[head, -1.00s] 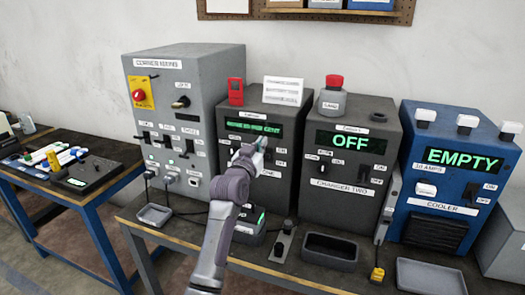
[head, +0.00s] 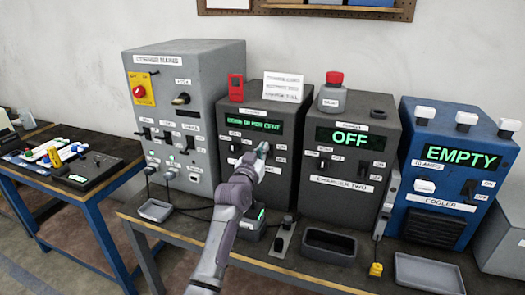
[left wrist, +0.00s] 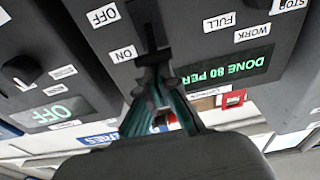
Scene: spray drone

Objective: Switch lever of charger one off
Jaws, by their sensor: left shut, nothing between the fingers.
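Charger one (head: 287,118) is the dark grey box left of charger two, with a green display (head: 254,123) that reads about "DONE 80 PER CENT". My left gripper (head: 260,153) is in front of the right part of its panel, by the ON and OFF labels. In the left wrist view the panel is turned around. The fingertips (left wrist: 155,76) are together and empty, at or very near the black lever (left wrist: 149,28) beside the OFF and ON labels. I cannot tell contact or the lever's exact position. The gripper hides the lever in the head view.
Charger two (head: 345,205), showing OFF, and the blue cooler (head: 430,185), showing EMPTY, stand to the right. A grey control box (head: 215,75) stands close on the left. Trays and small devices line the bench's front edge.

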